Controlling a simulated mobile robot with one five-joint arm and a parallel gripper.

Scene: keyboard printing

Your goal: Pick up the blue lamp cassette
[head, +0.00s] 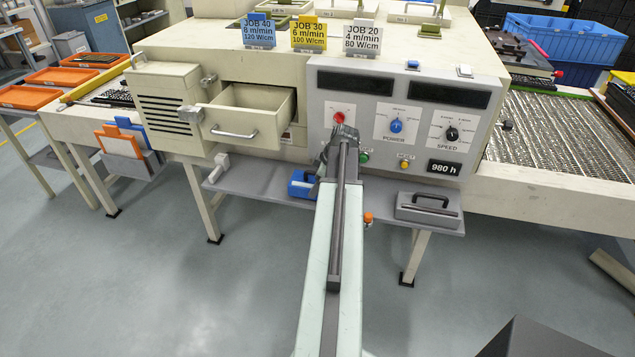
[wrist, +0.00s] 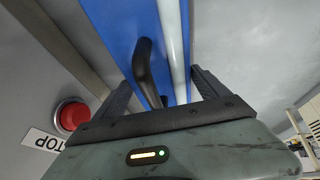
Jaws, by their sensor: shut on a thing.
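The blue lamp cassette (head: 300,186) is partly visible on or just above the grey shelf under the machine, left of my arm. My arm hides the rest of it. In the wrist view the cassette's blue body (wrist: 119,32) fills the top middle, with a white tube (wrist: 173,45) along it and a black curved handle (wrist: 144,70). My gripper (wrist: 163,92) is shut on the cassette, with its dark fingers either side of the handle. The exact contact is hidden. In the head view my gripper (head: 328,160) is in front of the control panel, largely end-on.
A red stop button (wrist: 72,115) is close left of my gripper in the wrist view. The grey shelf (head: 262,180) also bears a grey handled case (head: 428,210) on the right. An open drawer (head: 245,115) juts out at left. The floor in front is clear.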

